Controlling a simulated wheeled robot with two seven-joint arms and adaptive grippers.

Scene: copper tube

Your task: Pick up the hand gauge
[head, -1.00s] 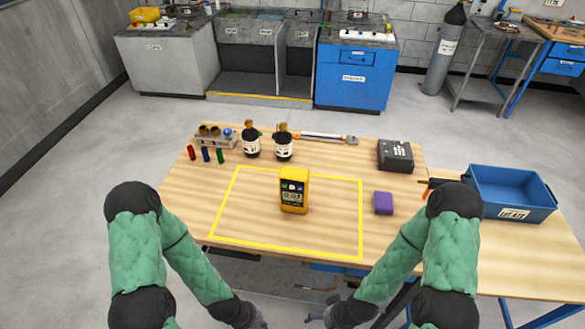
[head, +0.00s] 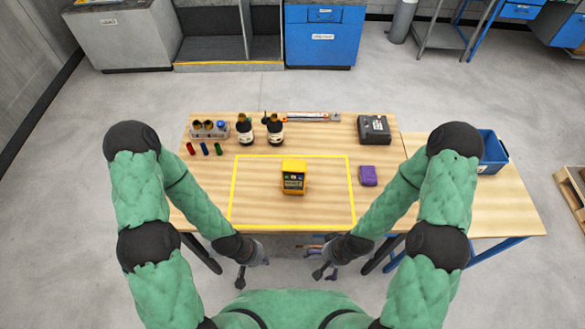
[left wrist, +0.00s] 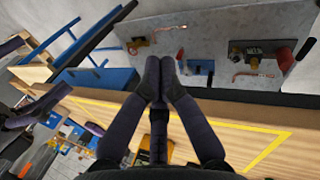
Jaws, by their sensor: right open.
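The hand gauge (head: 293,180) is a yellow handheld device with a dark face. It stands on the wooden table inside the yellow taped outline (head: 233,190), with nothing gripping it. My left gripper (head: 250,268) is in front of the table's near edge, apart from the gauge. In the left wrist view its two dark fingers (left wrist: 160,65) meet at the tips with nothing seen between them. My right gripper (head: 322,268) is also in front of the near edge, open and empty.
A purple block (head: 368,176) lies right of the outline, with a dark grey device (head: 374,129) behind it. A blue bin (head: 492,152) is at the right.

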